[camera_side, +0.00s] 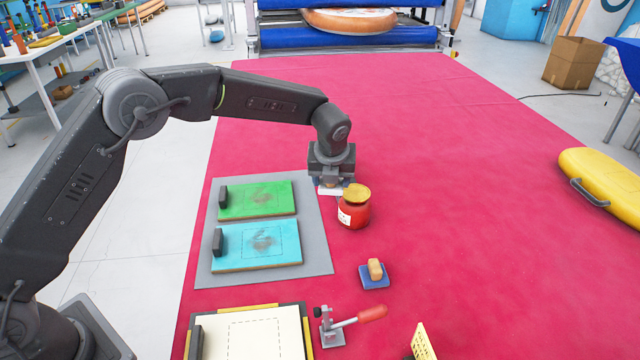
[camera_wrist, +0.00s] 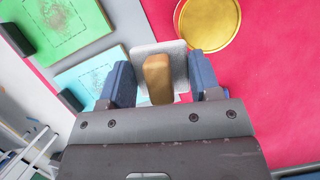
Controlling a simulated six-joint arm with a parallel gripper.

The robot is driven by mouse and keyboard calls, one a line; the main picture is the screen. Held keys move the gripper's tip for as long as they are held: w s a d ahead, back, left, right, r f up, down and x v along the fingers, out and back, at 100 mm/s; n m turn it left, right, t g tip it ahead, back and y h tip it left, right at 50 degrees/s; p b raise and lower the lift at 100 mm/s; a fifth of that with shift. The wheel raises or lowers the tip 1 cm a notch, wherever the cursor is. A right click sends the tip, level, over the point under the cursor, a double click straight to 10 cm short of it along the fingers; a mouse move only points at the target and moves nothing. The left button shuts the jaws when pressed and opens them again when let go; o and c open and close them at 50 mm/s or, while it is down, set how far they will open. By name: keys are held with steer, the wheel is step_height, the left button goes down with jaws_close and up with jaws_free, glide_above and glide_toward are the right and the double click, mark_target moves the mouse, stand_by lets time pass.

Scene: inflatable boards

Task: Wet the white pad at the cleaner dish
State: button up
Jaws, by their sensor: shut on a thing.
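My gripper (camera_side: 332,182) is low over the pink table, just left of a red pot. In the wrist view its two blue fingers (camera_wrist: 160,78) are shut on the wooden handle (camera_wrist: 157,72) of the white pad (camera_wrist: 172,48). The pad is below the fingers, and a pale edge of it (camera_side: 331,192) shows in the side view. I cannot tell whether it touches anything below. The red pot (camera_side: 350,214) has a round golden top (camera_side: 356,193), also in the wrist view (camera_wrist: 208,22), close to the pad. I cannot pick out the cleaner dish for sure.
A grey mat (camera_side: 316,225) carries a green board (camera_side: 280,189) and a blue board (camera_side: 285,234), each smudged. A blue pad with a wooden block (camera_side: 375,270), a red-handled clamp (camera_side: 372,314) and a cream board (camera_side: 215,340) are nearer.

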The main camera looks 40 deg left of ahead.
mark_target(358, 191)
steer(key=w+d+r+m, duration=0.1)
steer(key=w+r+m+h, duration=0.1)
steer(key=w+m, duration=0.1)
steer(key=w+d+r+m, duration=0.1)
steer(key=m, duration=0.1)
steer(key=shift+w+d+t+h, duration=0.35)
steer(key=shift+w+t+h, duration=0.05)
steer(key=shift+w+d+r+m, duration=0.3)
steer(key=shift+w+m, duration=0.2)
steer(key=shift+m, duration=0.2)
steer(key=shift+f, duration=2.95)
steer(key=shift+f, duration=1.05)
steer(key=shift+r, duration=3.6)
